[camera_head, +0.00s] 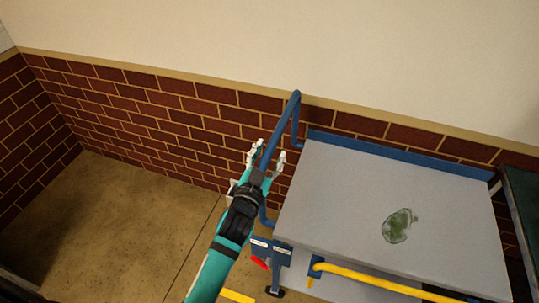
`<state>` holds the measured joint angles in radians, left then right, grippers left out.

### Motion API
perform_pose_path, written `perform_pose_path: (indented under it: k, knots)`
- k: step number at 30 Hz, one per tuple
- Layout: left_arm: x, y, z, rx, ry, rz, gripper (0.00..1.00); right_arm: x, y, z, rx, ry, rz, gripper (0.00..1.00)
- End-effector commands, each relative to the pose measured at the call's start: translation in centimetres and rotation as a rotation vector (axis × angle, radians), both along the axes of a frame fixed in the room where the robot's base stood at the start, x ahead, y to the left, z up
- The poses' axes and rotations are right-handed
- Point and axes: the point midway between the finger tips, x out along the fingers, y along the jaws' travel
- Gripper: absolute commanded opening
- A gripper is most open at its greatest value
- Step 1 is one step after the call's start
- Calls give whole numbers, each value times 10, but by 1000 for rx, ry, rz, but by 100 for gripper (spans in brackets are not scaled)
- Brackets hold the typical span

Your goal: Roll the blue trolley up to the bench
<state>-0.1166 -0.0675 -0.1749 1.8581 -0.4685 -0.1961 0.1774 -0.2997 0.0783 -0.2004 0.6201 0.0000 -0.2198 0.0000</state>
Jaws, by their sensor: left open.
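The blue trolley (350,195) stands against the brick wall, with a grey top and a blue rim along its back. Its blue handle (294,100) rises at its left end. My left gripper (268,156) is open at this handle, one finger on each side of the bar in the picture. I cannot tell whether the fingers touch it. My right gripper is not in view. A dark green surface at the right edge (522,205) may be the bench; only a part shows.
A clear greenish glass-like object (397,226) is on the trolley top. A yellow bar (370,280) runs along the front. A red lever (260,263) is low at the front left corner. The floor (120,225) to the left is clear.

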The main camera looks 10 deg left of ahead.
Motion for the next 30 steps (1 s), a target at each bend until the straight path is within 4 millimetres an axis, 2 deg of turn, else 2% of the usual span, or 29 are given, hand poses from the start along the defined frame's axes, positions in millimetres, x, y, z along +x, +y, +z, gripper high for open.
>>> perform_pose_path:
  k: [1, 5, 8, 15, 21, 30]
  knots:
    - [-1, 0, 0, 0, 0, 0, 48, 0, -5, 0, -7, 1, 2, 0]
    - [-10, 1, -1, -1, 2, -1, 48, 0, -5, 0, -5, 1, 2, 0]
    - [-26, 2, -1, -2, 3, 1, 48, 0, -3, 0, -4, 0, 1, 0]
    - [-78, 6, -1, -3, 4, 1, 48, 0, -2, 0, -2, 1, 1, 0]
    - [-109, 9, -1, -2, 2, 0, 48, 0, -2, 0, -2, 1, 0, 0]
    - [-121, 10, 0, -1, -1, 1, 48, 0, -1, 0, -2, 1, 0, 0]
